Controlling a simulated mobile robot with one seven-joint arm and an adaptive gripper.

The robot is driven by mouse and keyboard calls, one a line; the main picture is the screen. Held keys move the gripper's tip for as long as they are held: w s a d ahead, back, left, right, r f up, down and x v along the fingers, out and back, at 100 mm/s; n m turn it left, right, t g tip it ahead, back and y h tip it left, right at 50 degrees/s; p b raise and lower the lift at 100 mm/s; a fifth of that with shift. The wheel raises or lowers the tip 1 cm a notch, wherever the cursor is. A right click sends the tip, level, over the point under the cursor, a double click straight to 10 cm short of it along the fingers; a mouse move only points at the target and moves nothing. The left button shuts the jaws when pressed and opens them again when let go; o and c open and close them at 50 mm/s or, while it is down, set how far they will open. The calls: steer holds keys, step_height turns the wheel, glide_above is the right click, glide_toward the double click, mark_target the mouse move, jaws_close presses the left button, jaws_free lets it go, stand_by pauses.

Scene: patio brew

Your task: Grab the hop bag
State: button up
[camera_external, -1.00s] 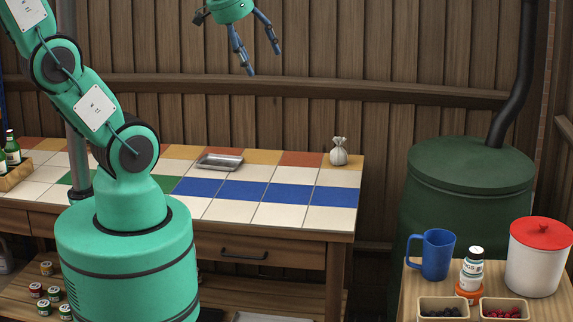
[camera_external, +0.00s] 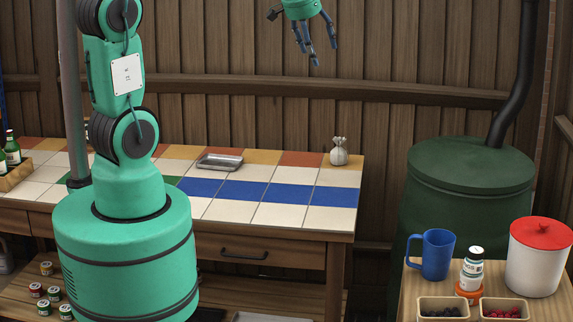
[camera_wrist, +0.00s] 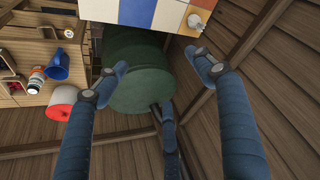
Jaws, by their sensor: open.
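The hop bag (camera_external: 339,152) is a small pale cloth sack with a tied neck. It stands upright at the back right corner of the tiled table (camera_external: 288,212). It also shows in the wrist view (camera_wrist: 196,21), at the table's corner near the top right. My gripper (camera_external: 316,54) is high above the table, up and to the left of the bag, and well apart from it. In the wrist view my gripper (camera_wrist: 165,85) has its fingers spread, with nothing held between them.
A metal tray (camera_external: 220,162) lies left of the bag. A dark green barrel (camera_external: 472,175) with a black pipe stands right of the table. A side table holds a blue mug (camera_external: 437,255), a bottle (camera_external: 472,268) and a red-lidded tub (camera_external: 540,262). The tiles around the bag are clear.

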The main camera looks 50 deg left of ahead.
steer(key=w+a+f+p, duration=0.1)
steer(key=w+a+f, duration=0.45)
steer(key=w, duration=0.25)
steer(key=n+p, duration=0.2)
steer(key=p, duration=0.1)
glide_above(337, 148)
steer(key=s+d, duration=0.2)
steer(key=s, duration=0.2)
step_height(337, 148, down, 25)
steer(key=shift+s+a+g+y, duration=0.2)
steer(key=shift+g+y, duration=0.1)
steer(key=shift+f, duration=0.1)
steer(key=x, duration=0.8)
steer(key=shift+f+b, duration=0.1)
steer(key=shift+b, duration=0.25)
steer(key=shift+f, duration=0.1)
steer(key=shift+x, duration=2.65)
